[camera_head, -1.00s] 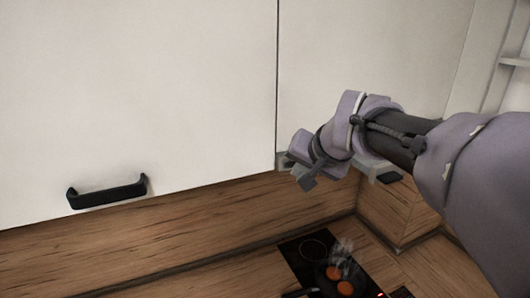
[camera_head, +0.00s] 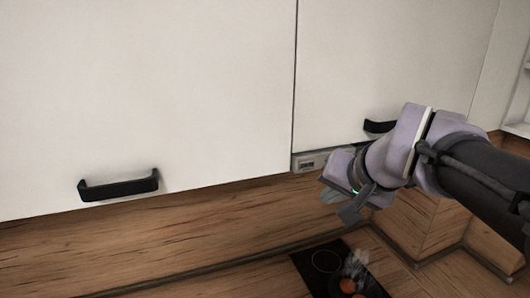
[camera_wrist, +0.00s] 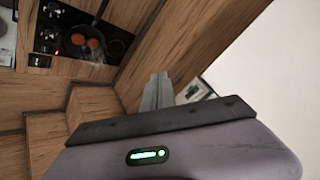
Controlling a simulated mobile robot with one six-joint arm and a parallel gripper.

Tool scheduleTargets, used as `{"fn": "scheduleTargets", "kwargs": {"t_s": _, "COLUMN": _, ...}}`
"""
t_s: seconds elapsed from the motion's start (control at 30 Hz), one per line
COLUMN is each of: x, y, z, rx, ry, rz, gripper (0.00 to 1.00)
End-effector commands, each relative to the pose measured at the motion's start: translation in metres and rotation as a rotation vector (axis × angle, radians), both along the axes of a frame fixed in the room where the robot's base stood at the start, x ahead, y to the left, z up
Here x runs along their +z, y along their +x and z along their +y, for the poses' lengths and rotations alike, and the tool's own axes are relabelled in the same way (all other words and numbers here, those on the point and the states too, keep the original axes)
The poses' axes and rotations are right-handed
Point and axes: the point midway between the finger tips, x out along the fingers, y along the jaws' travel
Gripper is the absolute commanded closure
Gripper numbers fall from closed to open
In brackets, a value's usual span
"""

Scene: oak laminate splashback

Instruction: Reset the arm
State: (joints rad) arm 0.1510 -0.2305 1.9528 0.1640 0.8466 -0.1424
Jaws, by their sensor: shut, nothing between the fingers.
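My gripper (camera_head: 333,194) is in front of the lower edge of the white upper cabinets in the head view. Its fingers are shut with nothing between them; they also show together in the wrist view (camera_wrist: 158,92). The arm comes in from the right edge and ends just below a small grey panel (camera_head: 312,163) under the right cabinet. I cannot tell how far the gripper is from the cabinet.
The left cabinet door has a black handle (camera_head: 118,186); another handle (camera_head: 379,126) is partly behind my arm. Below are a wooden splashback (camera_head: 190,236) and a black hob (camera_head: 318,262) with a pan (camera_wrist: 88,38) holding round orange pieces. Open air lies left of the gripper.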

Motion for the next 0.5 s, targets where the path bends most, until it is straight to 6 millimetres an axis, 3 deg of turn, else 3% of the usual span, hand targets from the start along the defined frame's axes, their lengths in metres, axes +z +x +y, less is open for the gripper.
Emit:
{"fn": "scheduleTargets", "kwargs": {"t_s": 0.03, "x": -0.045, "y": -0.015, "z": 0.006, "rx": 0.007, "ry": -0.001, "rz": 0.014, "gripper": 1.00}}
{"fn": "scheduleTargets", "kwargs": {"t_s": 0.3, "x": -0.294, "y": -0.144, "z": 0.038, "rx": 0.045, "ry": -0.011, "rz": 0.145, "gripper": 1.00}}
{"fn": "scheduleTargets", "kwargs": {"t_s": 0.4, "x": -0.360, "y": -0.179, "z": 0.042, "rx": 0.054, "ry": -0.018, "rz": 0.184, "gripper": 1.00}}
{"fn": "scheduleTargets", "kwargs": {"t_s": 0.5, "x": -0.397, "y": -0.201, "z": 0.044, "rx": 0.059, "ry": -0.023, "rz": 0.209, "gripper": 1.00}}
